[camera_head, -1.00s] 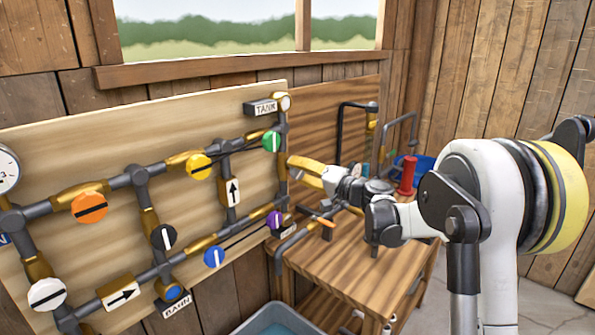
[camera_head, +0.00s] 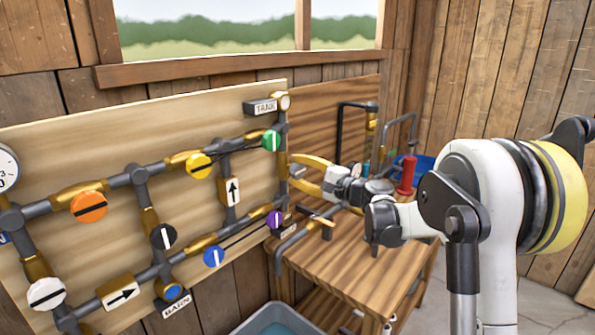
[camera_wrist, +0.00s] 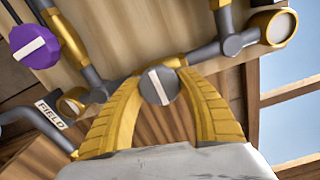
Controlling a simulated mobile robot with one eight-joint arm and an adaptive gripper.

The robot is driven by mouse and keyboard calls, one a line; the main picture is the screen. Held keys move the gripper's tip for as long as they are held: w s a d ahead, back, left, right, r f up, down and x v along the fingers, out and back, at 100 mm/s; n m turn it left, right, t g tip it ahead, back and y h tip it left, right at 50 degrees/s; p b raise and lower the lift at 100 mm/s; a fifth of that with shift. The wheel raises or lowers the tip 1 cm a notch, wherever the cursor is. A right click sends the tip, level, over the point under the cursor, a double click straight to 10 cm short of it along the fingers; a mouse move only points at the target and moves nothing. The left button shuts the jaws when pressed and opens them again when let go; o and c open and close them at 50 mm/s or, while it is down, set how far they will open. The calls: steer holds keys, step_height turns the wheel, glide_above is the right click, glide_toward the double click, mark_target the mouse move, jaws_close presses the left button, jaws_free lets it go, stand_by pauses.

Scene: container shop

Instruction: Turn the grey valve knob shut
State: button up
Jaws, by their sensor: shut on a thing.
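The grey valve knob (camera_wrist: 157,87) shows in the wrist view as a round disc with a white bar that stands steep, its top leaning left. It sits on a pipe run on the board. My gripper (camera_wrist: 159,81) has its two yellow fingers on either side of the knob, shut on it. In the head view my gripper (camera_head: 296,170) reaches the right end of the pipe board. The knob is small there, between the fingertips, and its bar cannot be made out.
A purple knob (camera_head: 274,219) and a green knob (camera_head: 271,140) are close to my gripper. Yellow (camera_head: 199,166), orange (camera_head: 89,206) and blue (camera_head: 213,256) knobs sit further left. A wooden bench (camera_head: 345,265) with a red-handled tool (camera_head: 407,174) stands below the arm.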

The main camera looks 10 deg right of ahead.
stand_by(0.5)
steer(key=o, duration=1.2)
steer(key=v, duration=1.2)
